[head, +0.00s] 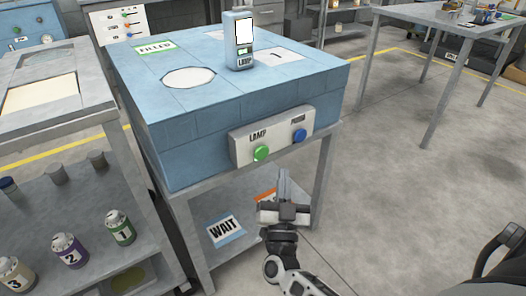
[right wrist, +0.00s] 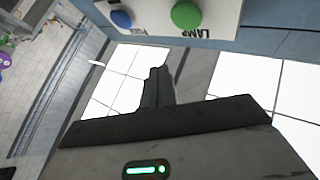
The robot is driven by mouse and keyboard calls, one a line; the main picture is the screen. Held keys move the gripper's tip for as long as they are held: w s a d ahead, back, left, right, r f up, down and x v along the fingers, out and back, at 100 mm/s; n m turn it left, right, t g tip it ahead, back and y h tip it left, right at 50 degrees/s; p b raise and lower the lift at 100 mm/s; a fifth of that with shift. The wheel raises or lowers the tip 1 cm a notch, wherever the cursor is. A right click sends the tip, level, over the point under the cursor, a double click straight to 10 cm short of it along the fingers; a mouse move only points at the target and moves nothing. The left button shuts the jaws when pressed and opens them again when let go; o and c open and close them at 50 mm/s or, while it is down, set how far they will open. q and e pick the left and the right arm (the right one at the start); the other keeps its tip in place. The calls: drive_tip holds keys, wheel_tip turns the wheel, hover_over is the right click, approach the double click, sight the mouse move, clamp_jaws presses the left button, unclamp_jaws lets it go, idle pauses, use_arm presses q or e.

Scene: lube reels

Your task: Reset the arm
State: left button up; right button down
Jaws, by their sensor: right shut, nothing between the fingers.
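My right gripper (head: 283,187) is in front of the blue workbench (head: 190,125), below its button panel (head: 240,150). Its fingers are together and point up, with nothing between them. In the right wrist view the shut fingers (right wrist: 157,88) show in the middle, apart from the panel. The panel carries a green LAMP button (head: 261,153) and a blue button (head: 299,135). The green button (right wrist: 186,14) and blue button (right wrist: 121,19) also show at the top of the right wrist view. My left gripper is not in view.
A lamp unit (head: 239,50) stands on the bench top near a FILLED label (head: 154,46). A WAIT label (head: 225,231) lies on the shelf below. Numbered cans (head: 120,228) stand on a rack at left. The floor at right (head: 400,190) is mostly clear.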

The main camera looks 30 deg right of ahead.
idle(0.3)
